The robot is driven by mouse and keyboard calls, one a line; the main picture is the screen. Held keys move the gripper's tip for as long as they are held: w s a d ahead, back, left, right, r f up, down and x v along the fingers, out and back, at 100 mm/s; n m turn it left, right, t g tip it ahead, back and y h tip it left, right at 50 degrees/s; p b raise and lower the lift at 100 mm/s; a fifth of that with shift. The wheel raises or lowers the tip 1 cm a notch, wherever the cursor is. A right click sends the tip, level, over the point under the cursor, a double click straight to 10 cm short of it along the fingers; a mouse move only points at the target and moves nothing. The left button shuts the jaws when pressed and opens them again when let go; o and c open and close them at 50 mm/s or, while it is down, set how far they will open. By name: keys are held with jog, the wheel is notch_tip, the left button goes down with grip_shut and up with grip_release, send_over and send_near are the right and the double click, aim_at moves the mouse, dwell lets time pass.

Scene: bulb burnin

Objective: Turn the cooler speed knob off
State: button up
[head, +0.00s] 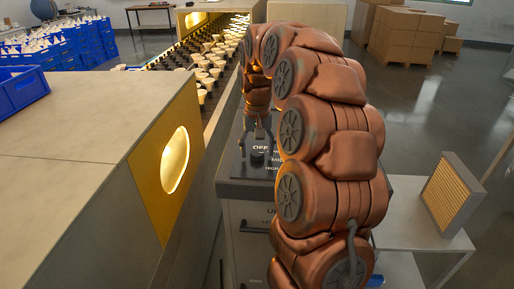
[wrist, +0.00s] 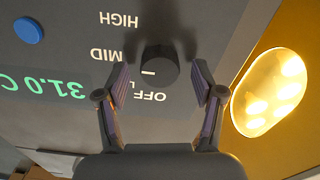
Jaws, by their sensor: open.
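The cooler speed knob (wrist: 160,70) is a dark round knob on the grey cooler panel (wrist: 60,120). In the wrist view it stands between my two open fingers, with a gap on each side. A short white mark shows on it; I cannot tell exactly which label it points at. The upside-down labels HIGH, MID and OFF are readable, and the low label is mostly hidden. My gripper (wrist: 162,78) is open and empty around the knob. In the head view my gripper (head: 258,138) reaches down over the dark panel top, with the knob (head: 257,157) beneath it.
A blue button (wrist: 28,30) and a green 31.0 C readout (wrist: 42,87) are on the panel. A yellow wall with a glowing oval window (head: 175,160) stands close by. A conveyor of bulbs (head: 205,70) runs behind. A side table (head: 410,215) holds a filter-like panel (head: 452,192).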

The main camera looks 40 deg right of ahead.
jog(key=shift+f, duration=0.15)
jog(key=c, duration=1.1)
